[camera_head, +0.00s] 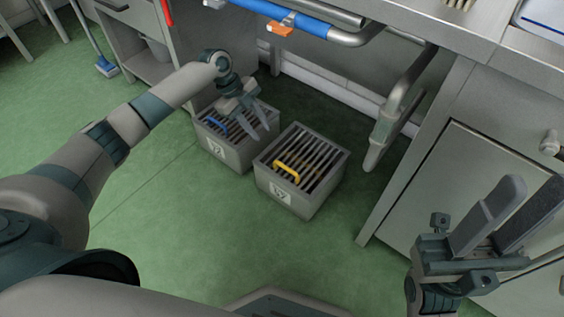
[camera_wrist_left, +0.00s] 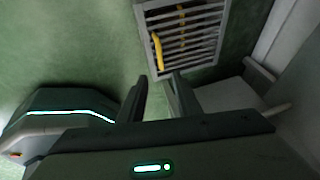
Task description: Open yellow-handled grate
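The yellow-handled grate (camera_head: 304,160) lies flat on top of a grey box on the floor under the bench. Its yellow handle (camera_head: 287,171) sits at the near left side of the bars. In the left wrist view the grate (camera_wrist_left: 202,22) is beyond my fingertips, with the yellow handle (camera_wrist_left: 158,52) just ahead of them. My left gripper (camera_head: 257,131) is above the neighbouring blue-handled box, its fingers apart and empty, left of the yellow handle. My right gripper (camera_head: 513,205) is at the lower right, fingers apart and empty, far from the grate.
A box with a blue handle (camera_head: 218,124) stands left of the yellow-handled one. Blue pipes (camera_head: 285,14) with an orange-tagged valve (camera_head: 281,29) run above. A metal cabinet (camera_head: 470,190) is at right. Green floor (camera_head: 190,220) in front is clear.

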